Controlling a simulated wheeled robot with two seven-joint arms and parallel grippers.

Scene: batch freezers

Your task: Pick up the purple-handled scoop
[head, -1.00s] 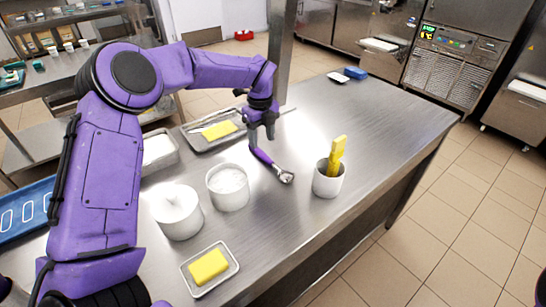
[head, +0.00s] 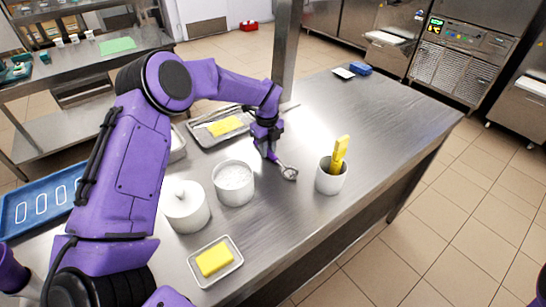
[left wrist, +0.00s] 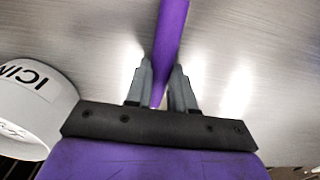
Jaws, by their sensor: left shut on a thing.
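The purple-handled scoop (head: 287,172) is at the middle of the steel table in the head view, its metal head toward the lower right. My left gripper (head: 270,153) is over its handle, with the fingers shut on it. In the left wrist view the purple handle (left wrist: 170,35) runs between the two grey fingers (left wrist: 159,85). Part of the handle is hidden by the gripper in the head view. I cannot tell whether the scoop is clear of the table. My right gripper is not in view.
A white tub (head: 234,183) and a lidded white tub (head: 186,206) stand left of the scoop. A white cup (head: 331,178) with a yellow-handled tool stands right. Trays with yellow blocks lie in front (head: 216,262) and behind (head: 195,130). The table's far right is mostly clear.

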